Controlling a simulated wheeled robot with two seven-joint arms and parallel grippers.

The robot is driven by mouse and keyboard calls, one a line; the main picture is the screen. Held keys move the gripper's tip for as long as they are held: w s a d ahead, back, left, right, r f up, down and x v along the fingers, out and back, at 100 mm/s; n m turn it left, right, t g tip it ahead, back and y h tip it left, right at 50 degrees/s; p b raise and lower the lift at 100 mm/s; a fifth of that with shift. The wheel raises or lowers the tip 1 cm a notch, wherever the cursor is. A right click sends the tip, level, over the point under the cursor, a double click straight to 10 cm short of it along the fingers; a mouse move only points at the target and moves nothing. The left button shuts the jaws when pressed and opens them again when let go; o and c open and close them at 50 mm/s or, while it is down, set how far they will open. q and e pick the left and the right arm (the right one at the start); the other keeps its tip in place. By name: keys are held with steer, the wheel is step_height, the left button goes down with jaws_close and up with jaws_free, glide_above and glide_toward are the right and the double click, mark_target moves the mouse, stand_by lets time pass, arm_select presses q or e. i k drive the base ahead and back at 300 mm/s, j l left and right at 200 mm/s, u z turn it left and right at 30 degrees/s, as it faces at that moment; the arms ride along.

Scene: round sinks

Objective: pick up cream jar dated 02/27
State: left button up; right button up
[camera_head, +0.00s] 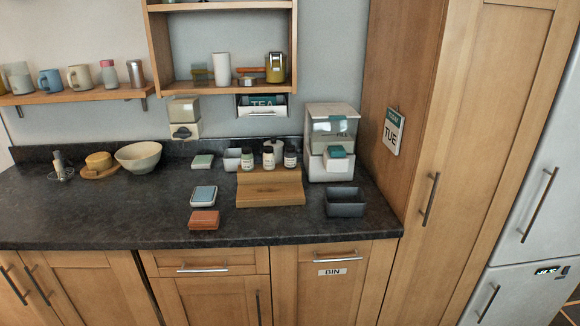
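A row of small jars with pale labels stands at the back of a wooden stepped stand (270,193) on the dark counter. A left jar (247,160), a middle jar (268,158) and a right jar (290,158) show, the latter two with dark lower parts or labels. Their label print is too small to read, so I cannot tell which is the cream jar dated 02/27. Neither of my grippers is in view.
A white dispenser (317,125) stands right of the stand, with a dark open bin (345,203) in front. A blue-grey box (203,196) and a brown box (204,220) lie left. A bowl (138,155) is farther left. A shelf (222,87) overhangs the back.

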mark_target(268, 154)
steer(key=i+j, duration=0.8)
steer(key=i, duration=0.2)
steer(key=i+j+u, duration=0.1)
steer(key=i+j, duration=0.3)
steer(key=i, duration=0.1)
